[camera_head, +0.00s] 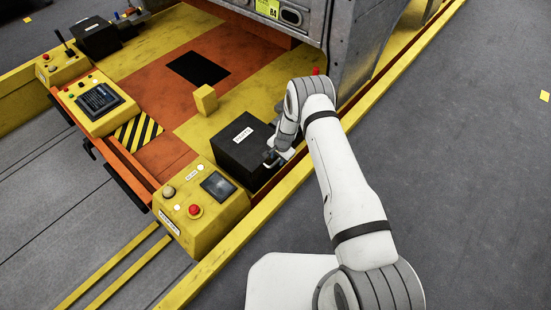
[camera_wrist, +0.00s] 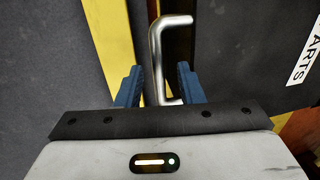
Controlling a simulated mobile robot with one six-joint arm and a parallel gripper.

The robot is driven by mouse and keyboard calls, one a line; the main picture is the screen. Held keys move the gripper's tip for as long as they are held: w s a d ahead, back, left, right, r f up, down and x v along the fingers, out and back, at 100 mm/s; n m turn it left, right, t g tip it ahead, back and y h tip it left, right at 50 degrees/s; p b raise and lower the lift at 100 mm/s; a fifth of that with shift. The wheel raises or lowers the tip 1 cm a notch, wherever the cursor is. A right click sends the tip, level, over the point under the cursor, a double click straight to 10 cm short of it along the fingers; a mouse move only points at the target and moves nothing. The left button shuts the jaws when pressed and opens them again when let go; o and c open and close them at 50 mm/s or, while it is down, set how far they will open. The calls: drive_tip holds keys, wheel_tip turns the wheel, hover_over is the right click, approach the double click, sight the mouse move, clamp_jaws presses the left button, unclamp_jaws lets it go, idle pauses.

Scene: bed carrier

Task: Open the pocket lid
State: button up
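The pocket is a black box (camera_head: 235,155) with a white label on top, on the carrier's deck in the head view. Its lid looks closed. In the wrist view its dark top (camera_wrist: 250,40) fills the right side, with a label ending in "ARTS". A bent metal handle (camera_wrist: 156,55) stands at the box's edge. My gripper (camera_wrist: 160,80) is open, one blue finger on each side of the handle, with a visible gap to both. In the head view my gripper (camera_head: 272,158) is at the box's right edge; the handle is hard to make out there.
A yellow control box (camera_head: 205,210) with a red button stands in front of the black box. A yellow block (camera_head: 205,99) sits behind it. A grey metal cabinet (camera_head: 345,45) rises at the back right.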

drive_tip(key=shift+c, duration=0.4)
clamp_jaws()
